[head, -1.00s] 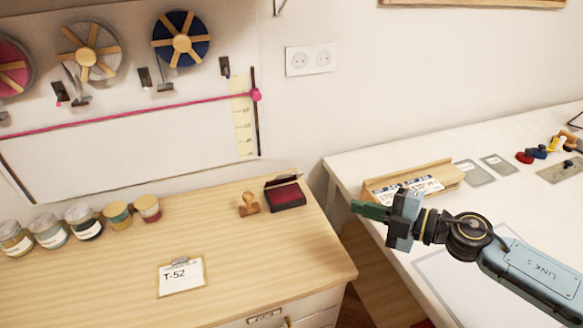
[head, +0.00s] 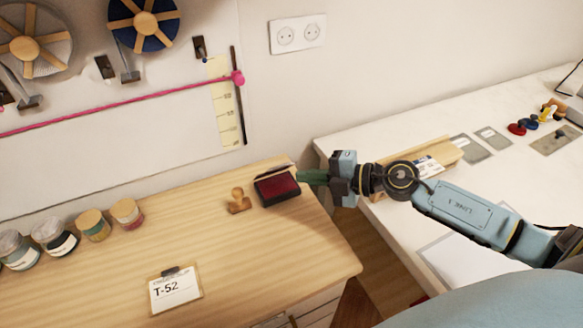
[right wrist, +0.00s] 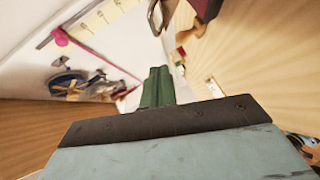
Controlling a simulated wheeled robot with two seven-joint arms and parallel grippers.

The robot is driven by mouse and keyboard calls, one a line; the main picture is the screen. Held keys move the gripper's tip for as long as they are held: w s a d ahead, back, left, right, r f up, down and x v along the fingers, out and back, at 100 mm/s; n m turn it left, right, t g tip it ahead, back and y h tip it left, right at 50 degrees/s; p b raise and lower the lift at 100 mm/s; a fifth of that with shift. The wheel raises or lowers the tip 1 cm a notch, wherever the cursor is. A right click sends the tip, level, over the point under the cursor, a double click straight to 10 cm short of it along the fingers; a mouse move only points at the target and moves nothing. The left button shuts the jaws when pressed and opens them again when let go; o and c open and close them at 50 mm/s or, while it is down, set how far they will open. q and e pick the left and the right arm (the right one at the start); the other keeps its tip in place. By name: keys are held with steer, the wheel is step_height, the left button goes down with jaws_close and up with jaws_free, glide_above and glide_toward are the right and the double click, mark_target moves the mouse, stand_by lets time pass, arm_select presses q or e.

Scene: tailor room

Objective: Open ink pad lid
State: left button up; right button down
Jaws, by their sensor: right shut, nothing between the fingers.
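The ink pad (head: 278,189) is a dark box with a red pad surface, near the back right of the wooden table. Its lid (head: 274,172) shows as a thin dark edge raised along the far side, so the red surface is exposed. My right gripper (head: 303,177), with green fingers, is shut and empty just right of the ink pad, close to its far right corner. I cannot tell whether it touches. In the right wrist view the green fingers (right wrist: 157,88) are together. My left gripper is out of view.
A wooden stamp (head: 238,201) stands left of the ink pad. Several jars (head: 93,224) line the table's left, and a T-52 card (head: 175,292) lies in front. A white table (head: 400,228) with a wooden holder (head: 447,152) is at right, beyond a gap.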

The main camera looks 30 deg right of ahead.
mark_target(275, 168)
arm_select(q)
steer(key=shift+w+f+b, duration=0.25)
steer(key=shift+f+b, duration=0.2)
steer(key=shift+b, duration=0.1)
arm_select(e)
steer(key=shift+w+a+f, duration=0.2)
steer(key=shift+w+f, duration=0.15)
steer(key=shift+w, duration=0.6)
steer(key=shift+w+a+f, duration=0.25)
steer(key=shift+w+f, duration=0.1)
steer(key=shift+w, duration=0.55)
steer(key=shift+w+a+f, duration=0.2)
steer(key=shift+w+f, duration=0.15)
steer(key=shift+w, duration=0.6)
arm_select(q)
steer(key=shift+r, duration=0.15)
arm_select(e)
steer(key=shift+r, duration=0.1)
